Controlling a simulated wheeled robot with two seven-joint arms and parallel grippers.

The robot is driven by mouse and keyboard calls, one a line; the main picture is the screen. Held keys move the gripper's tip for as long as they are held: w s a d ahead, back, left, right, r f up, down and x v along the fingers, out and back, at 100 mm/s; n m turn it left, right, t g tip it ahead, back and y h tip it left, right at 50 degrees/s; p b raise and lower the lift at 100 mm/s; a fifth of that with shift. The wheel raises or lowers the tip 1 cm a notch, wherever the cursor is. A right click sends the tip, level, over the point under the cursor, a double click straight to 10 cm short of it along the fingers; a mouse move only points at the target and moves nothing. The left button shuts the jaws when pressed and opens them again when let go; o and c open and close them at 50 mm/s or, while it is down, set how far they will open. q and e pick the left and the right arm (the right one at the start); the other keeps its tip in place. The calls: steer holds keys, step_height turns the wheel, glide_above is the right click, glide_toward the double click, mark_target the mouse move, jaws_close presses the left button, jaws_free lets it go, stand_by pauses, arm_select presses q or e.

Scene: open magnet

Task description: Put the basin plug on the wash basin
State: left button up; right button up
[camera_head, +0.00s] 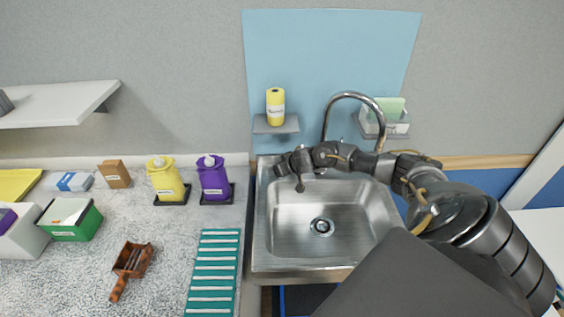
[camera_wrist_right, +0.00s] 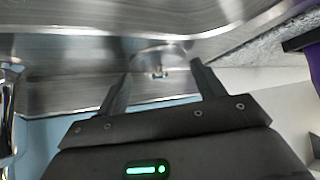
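The steel wash basin (camera_head: 288,220) is in the middle of the head view, with a round drain (camera_head: 322,227) in its floor. My right gripper (camera_head: 290,172) is over its back left part, left of the tap. In the right wrist view its two fingers (camera_wrist_right: 160,78) stand well apart. A round shiny metal piece with a small knob (camera_wrist_right: 158,62), which looks like the basin plug, shows between the fingertips. I cannot tell whether the fingers touch it. In the head view the gripper hides that spot. My left gripper is not in view.
A curved tap (camera_head: 350,95) rises behind the basin. Left of the basin, the counter carries a purple bottle (camera_head: 213,180), a yellow bottle (camera_head: 165,181) and a striped green mat (camera_head: 215,268).

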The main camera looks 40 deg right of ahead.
steer(key=shift+r, duration=0.3)
steer(key=v, duration=1.2)
steer(key=shift+s+f, duration=0.1)
steer(key=shift+f, duration=0.05)
